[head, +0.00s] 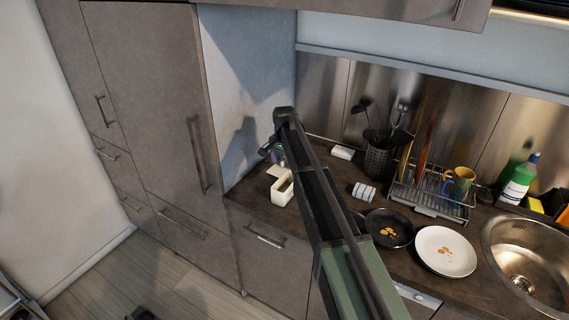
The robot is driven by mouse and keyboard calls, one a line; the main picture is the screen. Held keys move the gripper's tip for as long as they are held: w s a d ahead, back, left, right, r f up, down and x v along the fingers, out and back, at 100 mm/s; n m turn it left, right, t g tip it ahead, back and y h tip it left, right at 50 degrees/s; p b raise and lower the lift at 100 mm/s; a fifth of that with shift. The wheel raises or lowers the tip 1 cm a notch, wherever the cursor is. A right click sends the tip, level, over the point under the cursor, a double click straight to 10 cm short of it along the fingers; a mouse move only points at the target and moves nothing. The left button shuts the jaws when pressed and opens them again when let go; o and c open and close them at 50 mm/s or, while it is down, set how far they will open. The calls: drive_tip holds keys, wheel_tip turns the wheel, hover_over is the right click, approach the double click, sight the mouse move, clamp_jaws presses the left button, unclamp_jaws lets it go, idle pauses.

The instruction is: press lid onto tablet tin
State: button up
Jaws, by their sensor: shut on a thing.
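A small cream open box (282,190), which looks like the tablet tin, stands on the dark counter near the tall cabinet's side. A pale flat piece (277,170), which looks like the lid, is just above and behind the box, tilted. My gripper (270,151) is at the end of the arm, just above that pale piece, and seems shut on it. The fingertips are small and partly hidden, so the exact contact is unclear. The pale piece looks apart from the box's open top.
A greenish item (278,152) is partly hidden behind my arm. A white block (342,152), a striped white item (364,191), a pan (389,228), a plate (445,251) and a dish rack (430,190) stand to the right. The tall cabinet (150,100) bounds the left.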

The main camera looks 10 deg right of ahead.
drive_tip(key=shift+w+d+r+n, duration=0.1)
drive_tip(key=shift+d+r+n, duration=0.2)
drive_tip(key=shift+d, duration=0.15)
drive_tip(key=shift+a+f, duration=0.15)
wheel_tip(320, 180, down, 7)
drive_tip(key=b, duration=0.7)
drive_tip(key=shift+f+b, duration=0.35)
idle(1.5)
drive_tip(key=o, duration=1)
drive_tip(key=shift+o, duration=0.3)
